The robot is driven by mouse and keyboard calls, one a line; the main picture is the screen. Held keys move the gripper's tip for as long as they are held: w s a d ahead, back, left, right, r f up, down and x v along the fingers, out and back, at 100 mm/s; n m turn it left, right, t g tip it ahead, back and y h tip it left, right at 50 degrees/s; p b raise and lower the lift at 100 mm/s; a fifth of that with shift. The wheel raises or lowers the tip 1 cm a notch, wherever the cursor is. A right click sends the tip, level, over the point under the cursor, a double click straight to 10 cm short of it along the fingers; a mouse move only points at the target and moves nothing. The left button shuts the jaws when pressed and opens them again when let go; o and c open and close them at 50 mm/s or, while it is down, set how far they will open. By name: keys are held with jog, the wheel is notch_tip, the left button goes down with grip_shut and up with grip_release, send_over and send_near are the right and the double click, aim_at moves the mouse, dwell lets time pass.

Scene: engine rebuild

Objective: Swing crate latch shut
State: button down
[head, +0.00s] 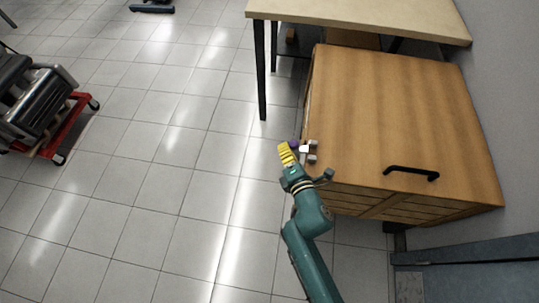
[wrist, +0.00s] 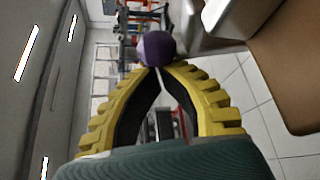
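The wooden crate (head: 400,110) stands at the right in the head view, with a black handle (head: 412,172) on its top. Grey latch parts (head: 309,151) with a purple knob (head: 294,145) sit at the crate's left edge. My gripper (head: 285,150) is beside the knob, left of the crate. In the wrist view, the yellow fingers of my gripper (wrist: 156,69) come together at the tips, right at the purple knob (wrist: 157,48). The knob shows beyond the tips, not between them. I cannot tell whether they touch. The latch's exact angle is unclear.
A table (head: 360,17) with dark legs stands behind the crate. A wall is close on the right, and a blue-grey surface (head: 470,252) is at the lower right. A red wheeled stand (head: 68,128) with an engine is far left. The tiled floor between is clear.

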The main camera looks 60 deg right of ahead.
jog(key=shift+s+d+r+m+t, duration=0.15)
jog(key=shift+s+r+m+t, duration=0.1)
jog(key=shift+s+m, duration=0.2)
jog(key=shift+s+d+r+m+t, duration=0.15)
jog(key=shift+s+m+t, duration=0.15)
jog(key=shift+m, duration=0.15)
jog(key=w+a+f+b, duration=0.2)
jog(key=w+b, duration=0.1)
jog(key=b, duration=0.4)
jog(key=r+p+v, duration=0.1)
jog(key=v, duration=0.9)
jog(key=shift+w, duration=0.2)
